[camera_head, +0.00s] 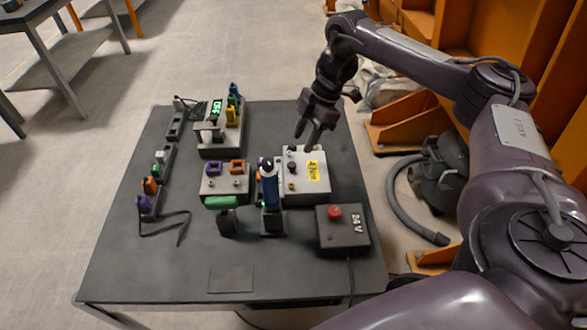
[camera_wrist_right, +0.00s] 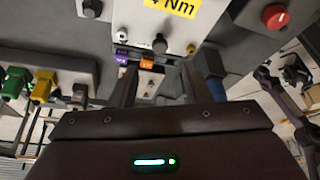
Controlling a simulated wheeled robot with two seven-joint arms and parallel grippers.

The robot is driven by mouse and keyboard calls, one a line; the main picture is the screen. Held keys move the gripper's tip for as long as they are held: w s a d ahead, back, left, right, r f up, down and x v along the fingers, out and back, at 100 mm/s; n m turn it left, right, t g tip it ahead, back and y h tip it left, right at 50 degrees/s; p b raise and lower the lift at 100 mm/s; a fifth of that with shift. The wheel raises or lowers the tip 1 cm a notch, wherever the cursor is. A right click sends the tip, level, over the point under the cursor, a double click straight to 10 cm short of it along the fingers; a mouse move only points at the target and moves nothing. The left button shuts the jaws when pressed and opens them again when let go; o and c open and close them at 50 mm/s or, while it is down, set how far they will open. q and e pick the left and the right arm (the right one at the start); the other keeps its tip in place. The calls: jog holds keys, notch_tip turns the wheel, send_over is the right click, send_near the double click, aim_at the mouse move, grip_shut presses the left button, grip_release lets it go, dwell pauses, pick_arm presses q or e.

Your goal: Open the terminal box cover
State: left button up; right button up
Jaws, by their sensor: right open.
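The terminal box is a pale box whose light cover (camera_head: 318,188) bears a yellow "4 Nm" label, dark knobs and small fasteners. It stands right of the middle of the table. In the wrist view the cover (camera_wrist_right: 175,22) fills the top middle, with a dark knob on its lower part. The cover lies flat on its box. My right gripper (camera_head: 307,137) hangs over the box's far edge, fingers pointing down. In the wrist view its open fingers (camera_wrist_right: 167,75) are apart with nothing held between them. Whether they touch the box cannot be told. My left gripper is out of view.
A dark box with a red button (camera_head: 334,211) marked "24 V" stands at the near right. A blue upright tool (camera_head: 270,188) stands just left of the terminal box. A panel with purple and orange connectors (camera_head: 237,167) is further left. The table's front is mostly clear.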

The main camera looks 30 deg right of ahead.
aim_at(292, 164)
jog(key=x, duration=0.7)
jog(key=shift+a+f, duration=0.1)
jog(key=shift+f, duration=0.3)
grip_shut()
